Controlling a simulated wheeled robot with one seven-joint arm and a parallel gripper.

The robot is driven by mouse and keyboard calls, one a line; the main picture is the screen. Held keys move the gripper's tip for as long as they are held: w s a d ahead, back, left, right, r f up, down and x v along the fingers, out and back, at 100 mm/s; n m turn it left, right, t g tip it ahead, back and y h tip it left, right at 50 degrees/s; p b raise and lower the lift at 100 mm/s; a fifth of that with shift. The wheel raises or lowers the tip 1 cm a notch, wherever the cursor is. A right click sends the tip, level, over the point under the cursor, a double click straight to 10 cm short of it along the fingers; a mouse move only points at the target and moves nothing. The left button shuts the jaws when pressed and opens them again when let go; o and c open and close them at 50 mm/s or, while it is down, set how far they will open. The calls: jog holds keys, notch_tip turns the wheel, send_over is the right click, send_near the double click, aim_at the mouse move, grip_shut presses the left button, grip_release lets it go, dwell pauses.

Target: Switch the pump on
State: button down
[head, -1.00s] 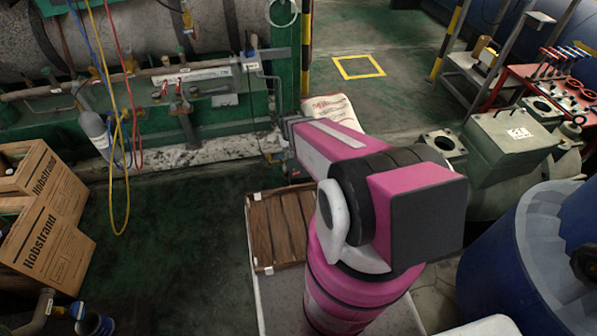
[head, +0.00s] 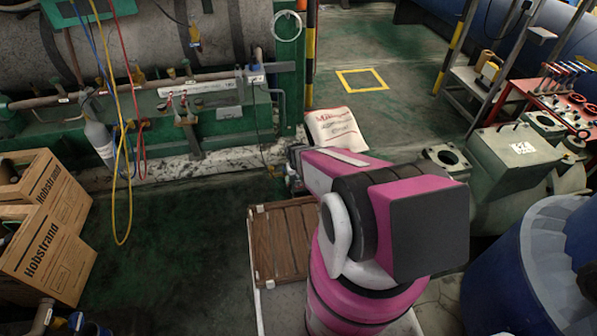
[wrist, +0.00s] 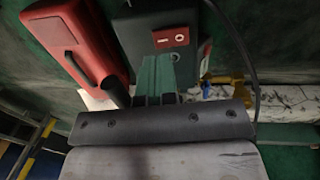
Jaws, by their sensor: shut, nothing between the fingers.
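In the wrist view the pump shows as a dark green-grey body (wrist: 187,22) with a red part with a black handle (wrist: 80,42) beside it on the left; I cannot tell whether both are one unit. A small red switch plate (wrist: 171,38) with white marks sits on the dark body's face. My gripper (wrist: 158,62) is shut and empty, its green fingers pointing at the body just below the switch plate. I cannot tell whether they touch it. In the head view my arm hides the gripper and most of the pump.
A dark cable (wrist: 243,60) runs right of the pump. A wooden slatted pallet (head: 284,240) lies beside my arm. Cardboard boxes (head: 45,215) and a blue drum (head: 535,265) flank me.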

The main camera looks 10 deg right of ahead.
aim_at(302, 185)
jog(key=shift+d+f, duration=0.15)
jog(key=shift+f, duration=0.8)
jog(key=shift+d+f, duration=0.15)
jog(key=shift+f, duration=0.8)
jog(key=shift+f, duration=0.1)
